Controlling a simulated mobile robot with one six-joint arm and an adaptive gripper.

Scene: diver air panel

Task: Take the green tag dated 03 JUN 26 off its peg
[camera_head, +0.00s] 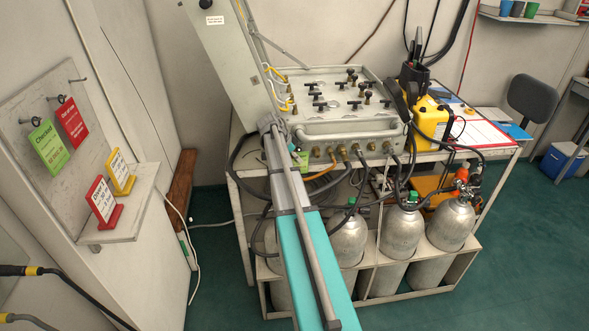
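A green tag (49,146) headed "Checked" hangs tilted on the grey board at the left, below a peg (36,121). Its smaller print is too small for me to read a date. Another small green tag or label (303,158) shows at the front left edge of the air panel (345,105), partly hidden; its print is not legible. A teal and grey link, apparently of my arm, runs from the bottom middle up to the panel's left side. I cannot make out my gripper or its fingers in this view.
A red tag (71,121) hangs beside the green one. Red-framed (103,203) and yellow-framed (121,173) signs stand on the shelf (135,212) below. Hoses and gas cylinders (402,233) crowd the bench. A hose crosses the lower left.

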